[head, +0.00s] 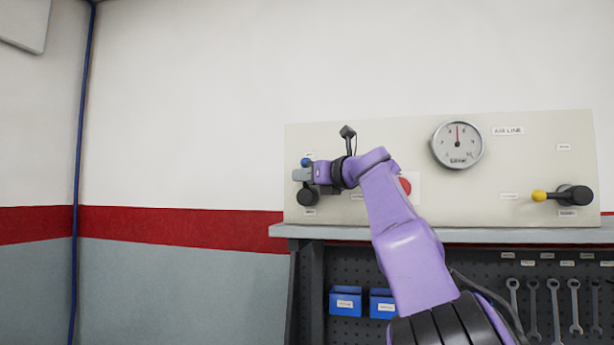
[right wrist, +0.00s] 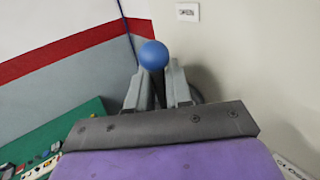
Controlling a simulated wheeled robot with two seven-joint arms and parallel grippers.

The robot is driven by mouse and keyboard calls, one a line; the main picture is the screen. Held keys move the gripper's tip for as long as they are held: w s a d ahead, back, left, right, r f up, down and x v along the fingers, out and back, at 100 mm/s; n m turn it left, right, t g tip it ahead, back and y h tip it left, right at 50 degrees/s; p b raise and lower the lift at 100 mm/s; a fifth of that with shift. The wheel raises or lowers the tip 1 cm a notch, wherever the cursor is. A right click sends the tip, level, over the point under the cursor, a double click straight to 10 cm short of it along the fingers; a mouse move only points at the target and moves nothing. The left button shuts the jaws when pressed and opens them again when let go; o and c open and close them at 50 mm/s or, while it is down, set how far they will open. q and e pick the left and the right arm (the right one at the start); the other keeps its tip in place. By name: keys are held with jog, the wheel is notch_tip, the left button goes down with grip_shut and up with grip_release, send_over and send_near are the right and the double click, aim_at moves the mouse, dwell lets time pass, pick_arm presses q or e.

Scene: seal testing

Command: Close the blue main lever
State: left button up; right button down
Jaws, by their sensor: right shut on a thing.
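The blue main lever has a round blue knob (right wrist: 153,54) on a dark stem, and the knob also shows in the head view (head: 306,162). Its dark round hub (head: 307,196) is on the left part of the beige panel. My right gripper (head: 302,174) is at the lever, with its grey fingers (right wrist: 158,82) closed on the stem just below the knob. The lever points upward from its hub in the head view. The fingers and wrist hide part of the stem. My left gripper is not in view.
The beige panel (head: 360,142) carries a round gauge (head: 457,145), a red button (head: 404,187) partly behind my arm, and a yellow-knobbed lever (head: 539,196) pointing left. Blue bins (head: 346,301) and wrenches (head: 533,308) are below the shelf (head: 500,236). A green work surface (right wrist: 75,125) lies lower left.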

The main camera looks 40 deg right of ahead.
jog(key=shift+s+f+b, duration=0.1)
jog(key=shift+b, duration=0.25)
jog(key=m+t+b, duration=0.1)
jog(key=t+b, duration=0.1)
jog(key=b, duration=0.1)
jog(key=s+d+m+t+h+b, duration=0.1)
jog(key=m+t+b, duration=0.1)
jog(key=b, duration=0.2)
jog(key=s+m+t+b, duration=0.1)
jog(key=m+t+b, duration=0.1)
jog(key=b, duration=0.1)
jog(key=shift+s+d+f+h, duration=0.1)
jog(key=shift+d+f+h, duration=0.15)
jog(key=shift+d+h, duration=0.15)
jog(key=c, duration=1.2)
grip_release()
jog(key=shift+m, duration=0.3)
jog(key=shift+f, duration=0.1)
